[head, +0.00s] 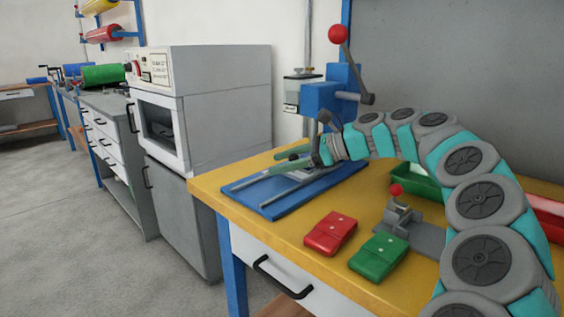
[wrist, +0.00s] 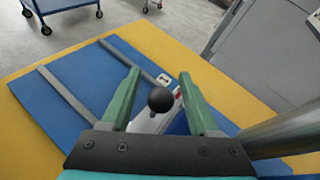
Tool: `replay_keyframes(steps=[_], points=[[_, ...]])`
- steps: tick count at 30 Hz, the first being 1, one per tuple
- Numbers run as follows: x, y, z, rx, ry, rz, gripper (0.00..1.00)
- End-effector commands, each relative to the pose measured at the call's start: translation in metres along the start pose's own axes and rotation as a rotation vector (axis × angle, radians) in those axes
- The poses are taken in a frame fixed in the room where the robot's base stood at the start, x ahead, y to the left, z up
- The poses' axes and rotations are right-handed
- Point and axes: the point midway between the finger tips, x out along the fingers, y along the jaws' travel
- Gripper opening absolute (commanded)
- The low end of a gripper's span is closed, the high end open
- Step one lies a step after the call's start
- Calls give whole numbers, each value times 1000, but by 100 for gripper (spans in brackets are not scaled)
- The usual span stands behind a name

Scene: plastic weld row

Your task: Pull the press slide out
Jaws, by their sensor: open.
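The blue press (head: 328,98) stands on the yellow table, with a red-balled lever (head: 338,34) on top. Its blue base plate (head: 283,204) carries two grey rails (head: 292,190); these also show in the wrist view (wrist: 66,95). The pale press slide (wrist: 150,122) is partly hidden under my gripper. A black ball knob (wrist: 160,99) stands between the two green fingers of my gripper (wrist: 158,76), with a visible gap on each side. In the head view my gripper (head: 281,163) is low over the rails, its fingers apart.
A red case (head: 330,233) and a green case (head: 378,257) lie at the table's front. A small grey fixture (head: 403,218) and a green bin (head: 416,184) stand to the right. A grey oven (head: 200,105) stands left of the table. The rails' front ends are clear.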

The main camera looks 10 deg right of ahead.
Motion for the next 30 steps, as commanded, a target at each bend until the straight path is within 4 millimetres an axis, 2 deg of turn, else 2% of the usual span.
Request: replay_keyframes(steps=[8,24,30], points=[[3,-1,0,0,0,-3,61],[3,-1,0,0,0,-3,2],[3,-1,0,0,0,-3,0]])
